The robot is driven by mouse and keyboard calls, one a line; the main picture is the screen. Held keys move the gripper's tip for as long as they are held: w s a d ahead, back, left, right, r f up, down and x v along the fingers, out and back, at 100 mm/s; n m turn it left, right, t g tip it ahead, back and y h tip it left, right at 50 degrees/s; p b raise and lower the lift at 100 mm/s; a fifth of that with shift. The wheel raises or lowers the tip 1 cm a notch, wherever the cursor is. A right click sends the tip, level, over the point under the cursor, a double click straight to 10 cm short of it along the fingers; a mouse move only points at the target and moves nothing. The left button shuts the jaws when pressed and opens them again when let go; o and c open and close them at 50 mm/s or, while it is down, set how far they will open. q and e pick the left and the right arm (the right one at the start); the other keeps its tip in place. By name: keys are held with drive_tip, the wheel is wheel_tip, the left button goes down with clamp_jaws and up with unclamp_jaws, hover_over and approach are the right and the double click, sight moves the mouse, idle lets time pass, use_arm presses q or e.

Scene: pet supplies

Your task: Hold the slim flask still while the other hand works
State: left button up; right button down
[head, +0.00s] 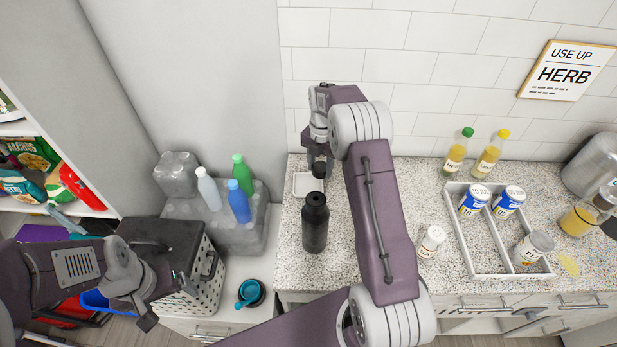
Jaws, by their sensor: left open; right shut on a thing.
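A black flask (315,228) with a narrow neck stands upright on the speckled counter, left of my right arm. My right gripper (319,158) points down behind the flask, near the wall. It is shut on a small dark thing (319,169), above or at a small white dish (302,187). I cannot tell what this dark thing is, as the fingers partly cover it. The black flask appears apart from both grippers. My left gripper (146,312) is open at the lower left, in front of a dark-lidded basket (205,270), well away from the flask.
A white divided tray (466,248) with cans stands at the right, a white jar (432,241) left of it. Two yellow bottles (455,152) (490,153) stand at the wall. Several bottles stand on a grey pack (180,232) at the left. A teal cup (249,293) sits low.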

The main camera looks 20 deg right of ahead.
sight(308, 186)
drive_tip(key=a, duration=0.1)
drive_tip(key=w+a+f, duration=0.1)
drive_tip(key=a, duration=0.1)
drive_tip(key=shift+w+f, duration=0.25)
drive_tip(key=shift+f, duration=0.05)
drive_tip(key=shift+a+f, duration=0.1)
drive_tip(key=shift+a, duration=0.25)
drive_tip(key=shift+s, duration=0.1)
drive_tip(key=f, duration=0.2)
drive_tip(key=f+p, duration=0.1)
drive_tip(key=f, duration=0.1)
drive_tip(key=shift+w+d+f, duration=0.1)
drive_tip(key=shift+w+f, duration=0.05)
drive_tip(key=shift+w, duration=0.05)
drive_tip(key=shift+s, duration=0.1)
drive_tip(key=c, duration=1)
unclamp_jaws()
drive_tip(key=shift+f, duration=0.1)
